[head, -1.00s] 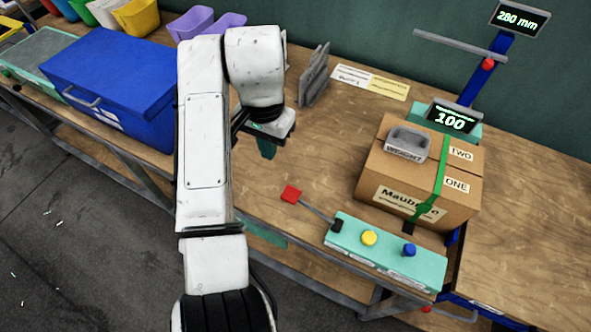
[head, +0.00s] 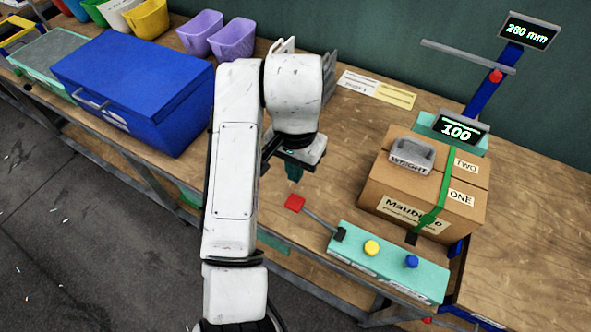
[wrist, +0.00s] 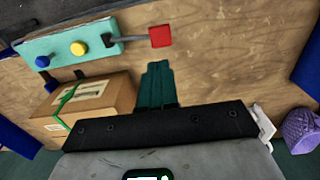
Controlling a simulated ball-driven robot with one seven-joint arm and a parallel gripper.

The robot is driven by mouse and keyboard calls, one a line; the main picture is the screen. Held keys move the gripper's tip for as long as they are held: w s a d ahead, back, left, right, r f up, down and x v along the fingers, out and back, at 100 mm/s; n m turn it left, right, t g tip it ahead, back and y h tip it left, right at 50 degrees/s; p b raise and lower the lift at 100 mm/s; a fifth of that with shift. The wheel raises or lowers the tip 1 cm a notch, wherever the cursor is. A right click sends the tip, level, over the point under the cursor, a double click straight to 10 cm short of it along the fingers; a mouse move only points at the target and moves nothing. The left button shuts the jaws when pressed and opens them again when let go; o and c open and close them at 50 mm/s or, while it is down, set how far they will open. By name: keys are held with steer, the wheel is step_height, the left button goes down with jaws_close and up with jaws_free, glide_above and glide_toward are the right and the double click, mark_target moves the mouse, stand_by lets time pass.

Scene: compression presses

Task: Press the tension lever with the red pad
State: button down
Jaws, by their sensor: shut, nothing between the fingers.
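The tension lever's red pad (head: 295,202) sits at the end of a thin grey rod, left of the teal control box (head: 400,268). The rod slants up from the box's left end. My gripper (head: 293,174) is shut and empty, pointing down just behind the pad in the head view, apart from it as far as I can tell. In the wrist view, my closed teal fingers (wrist: 157,72) point toward the red pad (wrist: 160,36), with bare wood showing between them.
The box has a yellow button (head: 371,247) and a blue button (head: 411,261). A strapped cardboard box (head: 400,205) with a grey weight (head: 412,156) stands behind it. A display reading 100 (head: 457,129) is further back. A blue case (head: 135,85) is at left.

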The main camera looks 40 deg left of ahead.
mark_target(295, 202)
step_height(295, 202, down, 11)
steer(key=shift+r+p, duration=0.1)
steer(key=shift+p, duration=0.25)
steer(key=shift+a, duration=0.1)
